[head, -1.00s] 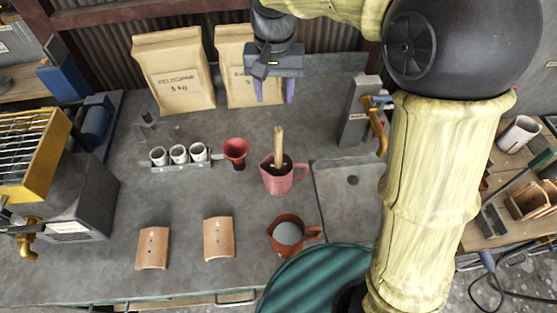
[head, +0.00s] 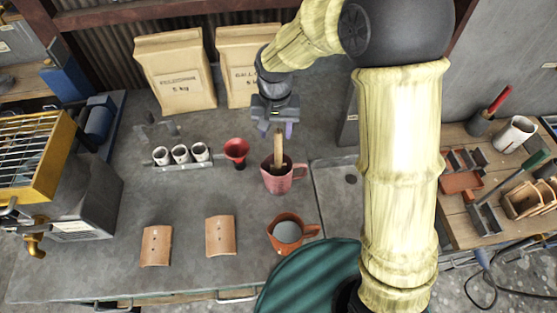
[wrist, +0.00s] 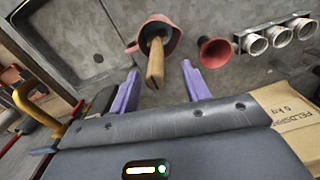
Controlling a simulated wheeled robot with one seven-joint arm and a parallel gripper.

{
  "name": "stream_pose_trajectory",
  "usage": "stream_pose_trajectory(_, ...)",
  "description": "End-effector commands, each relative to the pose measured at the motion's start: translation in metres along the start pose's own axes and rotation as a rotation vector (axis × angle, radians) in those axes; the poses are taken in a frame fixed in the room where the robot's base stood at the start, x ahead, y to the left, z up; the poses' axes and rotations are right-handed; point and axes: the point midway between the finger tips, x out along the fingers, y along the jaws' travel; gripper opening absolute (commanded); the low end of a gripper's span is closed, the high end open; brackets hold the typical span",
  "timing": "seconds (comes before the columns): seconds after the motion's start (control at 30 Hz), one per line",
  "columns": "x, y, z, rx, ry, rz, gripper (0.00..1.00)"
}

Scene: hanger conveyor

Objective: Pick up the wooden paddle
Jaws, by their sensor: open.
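The wooden paddle (head: 279,148) stands upright in a pink jug (head: 284,181) on the grey bench, its lower end hidden inside the jug. In the wrist view the paddle (wrist: 155,62) points up toward the camera out of the jug (wrist: 170,38). My gripper (head: 280,130) is open, with its purple fingers just above and behind the paddle's top in the head view. In the wrist view the gripper (wrist: 158,84) has one finger on each side of the paddle's end, with gaps on both sides. It holds nothing.
A red funnel (head: 236,150) and a rack of white cups (head: 181,155) stand left of the jug. An orange-brown jug (head: 287,232) with grey contents is in front. Two paper sacks (head: 176,75) stand behind. Two curved tiles (head: 220,236) lie at front left.

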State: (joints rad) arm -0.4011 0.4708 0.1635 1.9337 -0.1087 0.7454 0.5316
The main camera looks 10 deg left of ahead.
Motion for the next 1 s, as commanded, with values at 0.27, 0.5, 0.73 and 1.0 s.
stream_pose_trajectory(0.27,0.010,0.003,-0.001,0.000,-0.004,0.002,0.47)
stream_pose_trajectory(0.5,0.042,0.007,-0.003,-0.002,-0.003,0.002,0.47)
stream_pose_trajectory(0.73,0.052,0.007,-0.004,-0.001,0.001,0.000,0.47)
stream_pose_trajectory(1.0,0.051,0.007,-0.004,-0.001,0.001,0.000,0.47)
